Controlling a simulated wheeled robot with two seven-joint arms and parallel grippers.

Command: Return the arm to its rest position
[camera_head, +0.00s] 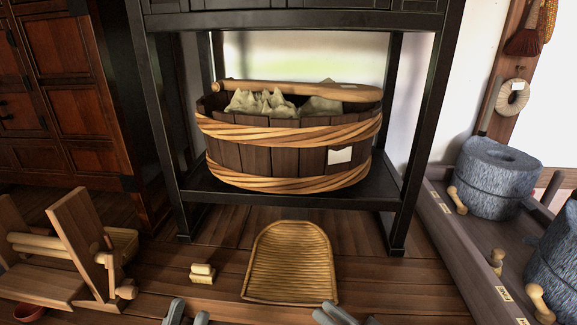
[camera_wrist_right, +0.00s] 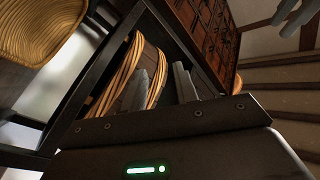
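My left gripper (camera_head: 187,314) shows only its grey fingertips at the bottom edge of the head view. They stand apart with nothing seen between them. My right gripper (camera_head: 346,315) is at the bottom edge, right of centre, just below the woven scoop tray (camera_head: 290,262) on the floor. In the right wrist view my right gripper (camera_wrist_right: 163,87) has its two grey fingers apart and empty. The arms themselves are mostly out of view.
A black stand (camera_head: 425,130) holds a banded wooden tub (camera_head: 255,160) on its low shelf. A small wooden piece (camera_head: 203,273) lies on the floor. A wooden frame device (camera_head: 85,245) stands left. Stone querns (camera_head: 497,178) sit on a bench at right. Dark cabinets (camera_head: 60,60) stand back left.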

